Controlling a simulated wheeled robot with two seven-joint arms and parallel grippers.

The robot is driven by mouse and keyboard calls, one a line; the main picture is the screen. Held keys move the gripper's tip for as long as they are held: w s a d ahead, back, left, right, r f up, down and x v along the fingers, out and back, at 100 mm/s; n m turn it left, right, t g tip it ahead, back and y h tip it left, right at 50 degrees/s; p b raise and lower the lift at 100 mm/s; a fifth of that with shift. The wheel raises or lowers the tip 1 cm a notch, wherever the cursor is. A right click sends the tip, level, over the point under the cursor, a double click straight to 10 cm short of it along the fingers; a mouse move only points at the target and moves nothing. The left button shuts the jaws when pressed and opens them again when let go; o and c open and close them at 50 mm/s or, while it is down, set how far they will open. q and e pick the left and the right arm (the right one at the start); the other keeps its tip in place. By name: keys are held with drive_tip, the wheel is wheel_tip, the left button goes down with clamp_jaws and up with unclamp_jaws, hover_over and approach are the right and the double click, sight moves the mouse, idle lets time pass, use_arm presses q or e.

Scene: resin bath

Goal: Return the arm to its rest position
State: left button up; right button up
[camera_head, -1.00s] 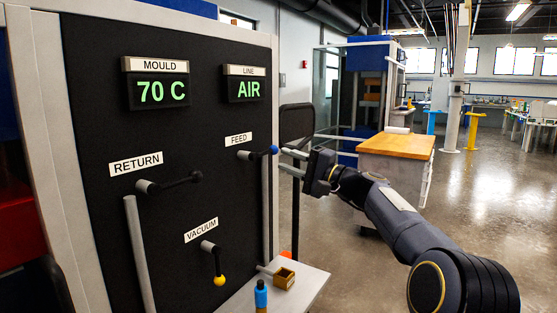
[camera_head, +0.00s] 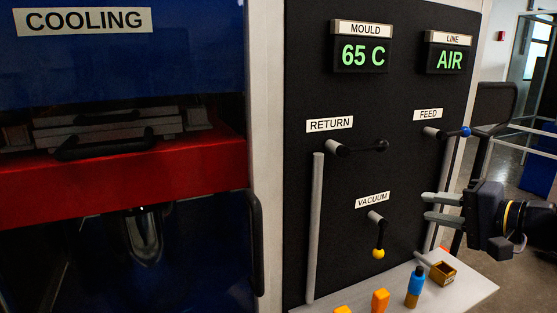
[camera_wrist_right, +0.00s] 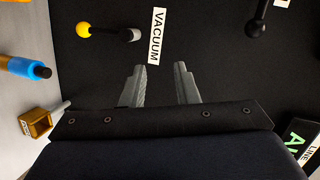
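My right gripper (camera_head: 425,206) comes in from the right in the head view, in front of the black panel (camera_head: 405,120), below the FEED lever and right of the VACUUM lever. Its two grey fingers are apart with nothing between them. The right wrist view shows the same open fingers (camera_wrist_right: 160,68) against the panel. The black RETURN lever (camera_head: 360,148) points right. The yellow-knobbed VACUUM lever (camera_head: 379,235) hangs down. My left gripper is not in view.
A blue and red press (camera_head: 190,165) labelled COOLING stands left. The displays read 65 C (camera_head: 362,56) and AIR (camera_head: 450,60).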

drive_tip(key=s+a+f+n+g+h, duration=0.25)
drive_tip(key=s+a+f+n, duration=0.2)
drive_tip(key=s+f, duration=0.75)
drive_tip(key=s+a+f+n+g+h, duration=0.2)
drive_tip(key=s+a+f+n+g, duration=0.3)
drive_tip(key=s+f, duration=0.7)
wheel_tip(320, 180, up, 22)
drive_tip(key=m+p, duration=0.2)
drive_tip(key=p, duration=2)
drive_tip(key=shift+s+a+r, duration=0.15)
drive_tip(key=shift+a, duration=0.25)
